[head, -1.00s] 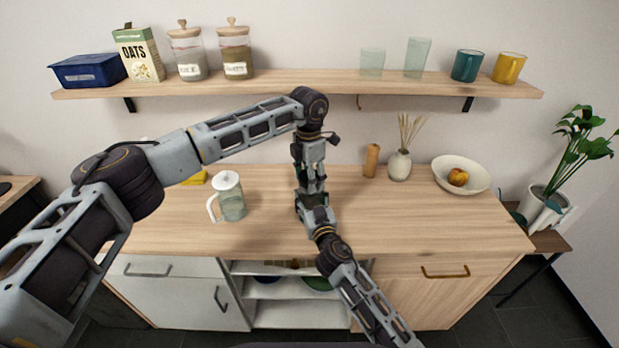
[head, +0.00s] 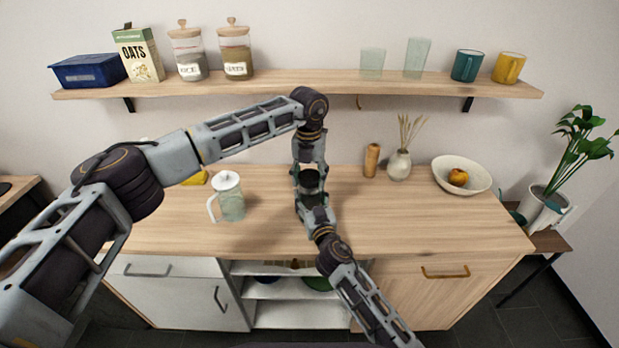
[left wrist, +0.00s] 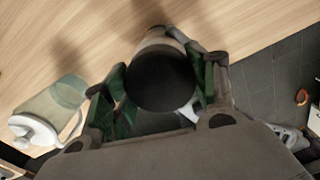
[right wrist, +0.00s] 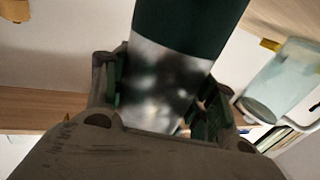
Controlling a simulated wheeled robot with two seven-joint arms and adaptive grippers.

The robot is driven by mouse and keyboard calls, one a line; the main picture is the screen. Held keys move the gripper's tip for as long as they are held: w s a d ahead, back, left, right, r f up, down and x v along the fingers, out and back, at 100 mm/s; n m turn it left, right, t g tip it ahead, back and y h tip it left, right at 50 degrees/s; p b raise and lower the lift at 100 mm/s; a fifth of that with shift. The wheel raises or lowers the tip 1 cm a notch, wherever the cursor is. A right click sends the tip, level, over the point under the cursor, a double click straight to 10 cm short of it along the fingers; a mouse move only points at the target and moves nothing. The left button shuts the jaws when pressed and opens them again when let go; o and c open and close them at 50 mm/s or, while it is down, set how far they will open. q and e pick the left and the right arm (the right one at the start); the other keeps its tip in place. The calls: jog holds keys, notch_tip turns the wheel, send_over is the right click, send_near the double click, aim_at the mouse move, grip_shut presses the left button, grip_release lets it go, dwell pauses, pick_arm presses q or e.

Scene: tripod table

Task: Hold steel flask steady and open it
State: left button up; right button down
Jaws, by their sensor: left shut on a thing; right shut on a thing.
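The steel flask (right wrist: 155,85) has a bare metal lower body and a dark green upper part, the lid (right wrist: 192,22). My right gripper (right wrist: 165,112) is shut on the metal body. In the head view the flask is between my two grippers, above the counter, with the dark lid (head: 312,181) showing. My left gripper (head: 309,168) comes down from above. In the left wrist view the lid's round dark top (left wrist: 162,80) sits between my left fingers, which are shut on it. Whether lid and body are apart is not clear.
A glass jug with a white lid (head: 229,197) stands left on the counter (head: 420,215). A wooden mill (head: 372,160), a vase (head: 399,165) and a bowl with fruit (head: 461,175) stand at the back right. The counter's front right is clear. A shelf (head: 300,84) runs above.

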pick_arm(q)
jog(key=n, duration=0.6)
jog(key=shift+a, duration=0.1)
jog(key=n, duration=1.2)
jog(key=shift+n, duration=0.3)
jog(key=n, duration=0.6)
jog(key=o, duration=1.1)
jog(key=shift+r, duration=0.2)
